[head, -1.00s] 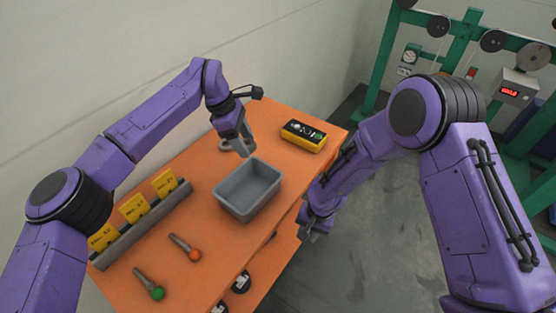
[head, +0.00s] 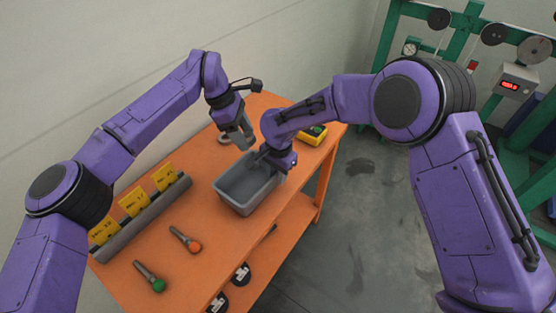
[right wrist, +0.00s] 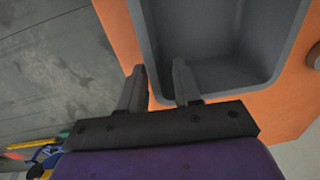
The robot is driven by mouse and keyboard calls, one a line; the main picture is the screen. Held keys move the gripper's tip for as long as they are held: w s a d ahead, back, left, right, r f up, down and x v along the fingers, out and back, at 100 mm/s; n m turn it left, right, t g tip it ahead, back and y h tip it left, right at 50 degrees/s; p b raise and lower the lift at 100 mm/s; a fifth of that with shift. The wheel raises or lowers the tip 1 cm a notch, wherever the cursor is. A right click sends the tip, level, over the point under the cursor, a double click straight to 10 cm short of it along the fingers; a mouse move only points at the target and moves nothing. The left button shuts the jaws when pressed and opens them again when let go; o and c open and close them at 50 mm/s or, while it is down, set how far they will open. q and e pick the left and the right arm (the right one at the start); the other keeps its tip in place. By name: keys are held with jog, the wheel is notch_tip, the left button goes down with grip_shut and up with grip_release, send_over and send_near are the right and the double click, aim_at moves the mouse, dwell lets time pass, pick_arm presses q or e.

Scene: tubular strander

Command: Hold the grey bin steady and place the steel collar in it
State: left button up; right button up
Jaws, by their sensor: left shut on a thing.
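The grey bin (head: 240,206) stands upright on the orange table. My right gripper (head: 259,160) is over the far right part of the bin. In the right wrist view, the right gripper (right wrist: 160,72) is open and empty, its fingers near a corner of the bin (right wrist: 205,84), one outside the wall and one over the inside.
Yellow cards (head: 134,201) stand in a grey holder on the left. Two handles with orange (head: 195,247) and green (head: 159,286) knobs lie in front. Green machine frames stand beyond the floor.

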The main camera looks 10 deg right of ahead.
aim_at(276, 186)
jog(key=shift+f, duration=1.8)
jog(key=shift+a, duration=0.1)
grip_shut()
pick_arm(q)
jog(key=shift+f, duration=4.85)
jog(key=o, duration=1.3)
jog(key=shift+a+r, duration=0.1)
jog(key=shift+a, duration=0.05)
jog(key=v, duration=1.1)
jog(key=shift+r, duration=0.4)
